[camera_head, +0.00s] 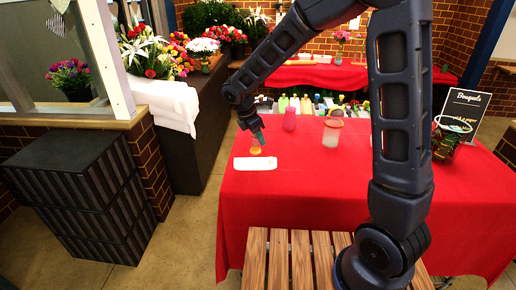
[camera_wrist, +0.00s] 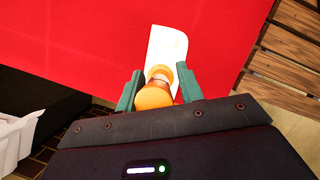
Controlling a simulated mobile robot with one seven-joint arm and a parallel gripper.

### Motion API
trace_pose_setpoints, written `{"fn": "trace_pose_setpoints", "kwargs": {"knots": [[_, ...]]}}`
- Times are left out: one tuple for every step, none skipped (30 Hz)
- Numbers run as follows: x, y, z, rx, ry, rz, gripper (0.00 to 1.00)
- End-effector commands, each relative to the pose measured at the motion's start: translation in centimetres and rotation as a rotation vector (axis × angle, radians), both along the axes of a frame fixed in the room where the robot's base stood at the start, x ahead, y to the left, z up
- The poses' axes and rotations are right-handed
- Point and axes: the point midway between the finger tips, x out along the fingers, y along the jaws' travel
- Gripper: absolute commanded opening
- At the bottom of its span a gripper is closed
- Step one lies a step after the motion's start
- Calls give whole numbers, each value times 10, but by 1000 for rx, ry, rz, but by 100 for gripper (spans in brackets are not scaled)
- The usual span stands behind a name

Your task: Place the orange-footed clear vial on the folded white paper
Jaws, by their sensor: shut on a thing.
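The orange-footed clear vial (camera_wrist: 155,96) is between the two green fingers of my gripper (camera_wrist: 158,88) in the wrist view, and my gripper is shut on it. In the head view the vial (camera_head: 255,150) shows as a small orange shape below my gripper (camera_head: 256,137). The folded white paper (camera_head: 255,163) lies on the red table near its left edge. In the wrist view the paper (camera_wrist: 168,45) shows behind the vial, partly covered by it. I cannot tell whether the vial touches the paper.
The red table (camera_head: 340,190) is mostly clear at the front. A pink vase (camera_head: 289,120), a pale glass jar (camera_head: 332,132) and several small bottles stand farther back. A sign (camera_head: 462,112) is at the right. A wooden slatted bench (camera_head: 299,258) is in front.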

Motion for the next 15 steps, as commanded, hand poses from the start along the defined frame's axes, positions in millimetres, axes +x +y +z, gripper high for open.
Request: {"fn": "trace_pose_setpoints", "kwargs": {"knots": [[0, 0, -4, -1, 0, 0, 0], [0, 0, -6, -1, -1, 0, 0], [0, 0, -8, 0, 0, -1, 0], [0, 0, -9, 0, 0, -1, 0], [0, 0, -10, 0, 0, -1, 0], [0, 0, -12, 0, 0, -1, 0], [0, 0, -14, 0, 0, -1, 0], [0, 0, -17, 0, 1, 0, 0], [0, -1, -22, -1, 2, -1, 0], [0, -1, -26, -2, 2, -1, 0], [0, -1, -30, -2, 2, -1, 0], [0, -1, -35, -2, 1, -2, 0], [0, 0, -39, -2, 1, -1, 0], [0, 0, -43, -2, 1, 0, 0], [0, 0, -48, -2, 1, 0, 0]]}}
